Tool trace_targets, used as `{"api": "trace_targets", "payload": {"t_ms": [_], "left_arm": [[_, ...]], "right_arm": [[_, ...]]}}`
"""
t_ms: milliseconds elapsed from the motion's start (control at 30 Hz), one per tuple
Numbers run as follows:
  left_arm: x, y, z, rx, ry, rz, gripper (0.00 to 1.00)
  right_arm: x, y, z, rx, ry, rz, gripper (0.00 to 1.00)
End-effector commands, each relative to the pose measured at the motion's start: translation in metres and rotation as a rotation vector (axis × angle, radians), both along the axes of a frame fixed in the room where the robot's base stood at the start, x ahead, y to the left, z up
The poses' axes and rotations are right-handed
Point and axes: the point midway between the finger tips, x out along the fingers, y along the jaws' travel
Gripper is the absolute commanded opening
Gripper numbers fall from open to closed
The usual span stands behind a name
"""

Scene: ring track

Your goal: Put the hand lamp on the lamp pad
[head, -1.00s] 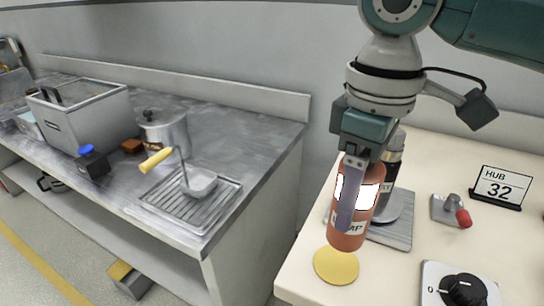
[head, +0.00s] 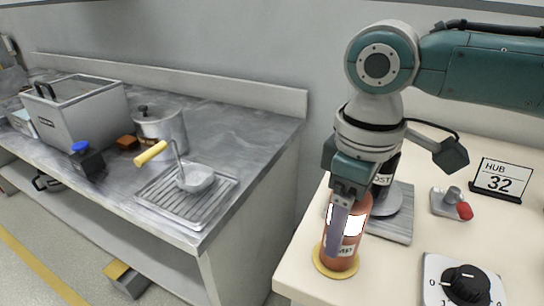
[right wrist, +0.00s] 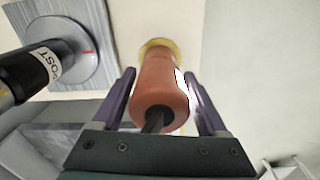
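The hand lamp (head: 334,262) is a reddish-orange cylinder with a white label and a bright white patch. It stands about upright over the round yellow lamp pad (head: 319,263), its base appearing to rest on it. In the right wrist view the lamp (right wrist: 158,85) lies between the two purple fingers, with the pad's rim (right wrist: 157,42) beyond it. My right gripper (head: 338,240) points down with its fingers along the lamp's sides and appears shut on it. The lamp's far side is hidden. My left gripper is not in view.
Just behind the lamp, a dark post labelled POST (head: 384,172) stands on a grey plate (head: 398,226). A red-tipped lever (head: 452,203), a HUB 32 sign (head: 497,184) and a dial (head: 466,284) are to the right. A steel counter with a pot (head: 160,128) is at left.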

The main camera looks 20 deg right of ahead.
Motion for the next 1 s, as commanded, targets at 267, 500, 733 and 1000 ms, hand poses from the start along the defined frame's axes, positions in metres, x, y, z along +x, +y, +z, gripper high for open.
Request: {"api": "trace_targets", "payload": {"t_ms": [267, 500, 733, 1000], "left_arm": [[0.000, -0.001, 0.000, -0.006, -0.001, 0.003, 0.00], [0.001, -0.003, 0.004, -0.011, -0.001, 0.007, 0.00], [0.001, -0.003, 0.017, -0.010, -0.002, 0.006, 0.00], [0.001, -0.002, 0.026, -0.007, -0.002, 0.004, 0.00]], "right_arm": [[0.000, 0.000, 0.000, 0.000, 0.000, 0.000, 0.94], [0.000, 0.000, 0.012, 0.000, -0.001, 0.000, 0.94], [0.001, 0.000, 0.062, 0.001, -0.005, 0.000, 0.94], [0.001, 0.000, 0.111, 0.001, -0.002, -0.001, 0.94]]}}
